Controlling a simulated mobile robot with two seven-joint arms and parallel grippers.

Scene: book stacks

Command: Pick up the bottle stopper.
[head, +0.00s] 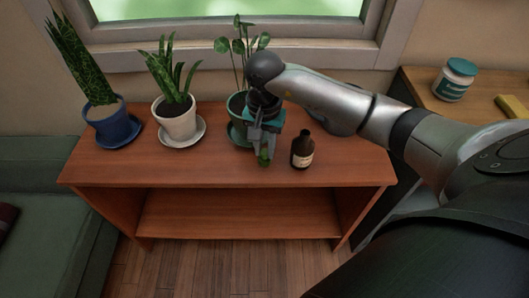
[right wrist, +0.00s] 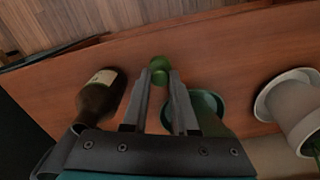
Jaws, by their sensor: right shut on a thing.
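The bottle stopper is a small green piece (head: 264,160) near the front edge of the wooden shelf top. My right gripper (head: 264,153) points down over the shelf and is shut on it. In the right wrist view the green stopper (right wrist: 158,65) sits between the two fingertips (right wrist: 160,78). I cannot tell whether its lower end touches the shelf. A brown bottle (head: 302,149) with a pale label stands upright just to the right of the gripper. It also shows in the right wrist view (right wrist: 99,97). My left gripper is out of view.
The wooden shelf (head: 220,174) also holds a blue-potted plant (head: 114,127), a white-potted plant (head: 177,123) and a green pot (head: 238,122) close behind the gripper. A jar (head: 454,80) stands on the cabinet at right. The shelf's front left part is clear.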

